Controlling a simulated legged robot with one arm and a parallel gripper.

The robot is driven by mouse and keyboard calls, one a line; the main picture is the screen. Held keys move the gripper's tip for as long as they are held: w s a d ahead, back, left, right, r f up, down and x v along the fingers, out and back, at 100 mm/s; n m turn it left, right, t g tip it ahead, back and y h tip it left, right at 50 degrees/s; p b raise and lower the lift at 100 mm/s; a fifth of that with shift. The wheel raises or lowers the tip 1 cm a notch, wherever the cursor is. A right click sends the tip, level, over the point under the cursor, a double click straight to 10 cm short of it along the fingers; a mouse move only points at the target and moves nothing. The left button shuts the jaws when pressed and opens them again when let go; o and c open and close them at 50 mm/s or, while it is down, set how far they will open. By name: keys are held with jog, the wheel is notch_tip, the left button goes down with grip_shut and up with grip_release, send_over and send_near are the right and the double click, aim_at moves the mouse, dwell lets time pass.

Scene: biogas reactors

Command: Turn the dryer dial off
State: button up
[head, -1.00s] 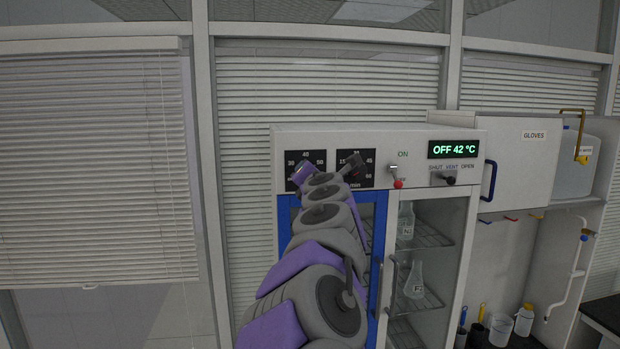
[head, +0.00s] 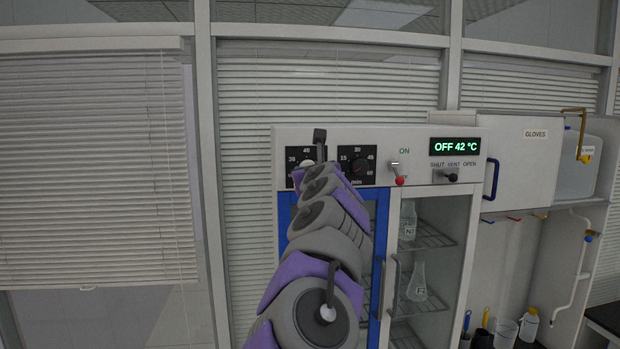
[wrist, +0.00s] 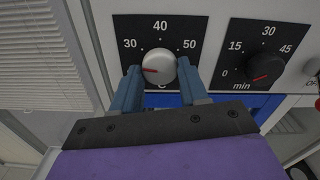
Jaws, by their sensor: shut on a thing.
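The dryer's silver temperature dial (wrist: 160,68) sits on a black panel marked 30, 40, 50. Its red mark points left, below the 30. My gripper (wrist: 155,78) has one finger on each side of this dial and is shut on it. In the head view my gripper (head: 320,148) is at the left panel, and my arm hides most of the dial. The black timer dial (wrist: 264,67) is to the right, with its red mark towards 0. The green display (head: 455,147) reads OFF 42 °C.
A red-tipped ON switch (head: 398,176) and a vent lever (head: 449,177) are right of the dials. Below is a glass-doored cabinet with flasks (head: 417,280) on wire shelves. Blinds cover the windows behind.

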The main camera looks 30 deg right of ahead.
jog(key=shift+n+b, duration=1.75)
jog(key=shift+n, duration=2.15)
jog(key=o, duration=0.7)
jog(key=shift+c, duration=0.2)
jog(key=o, duration=0.4)
jog(key=shift+w+a, duration=0.1)
jog(key=shift+w, duration=0.1)
jog(key=shift+s, duration=0.1)
jog(key=b+v, duration=0.4)
jog(key=v, duration=0.8)
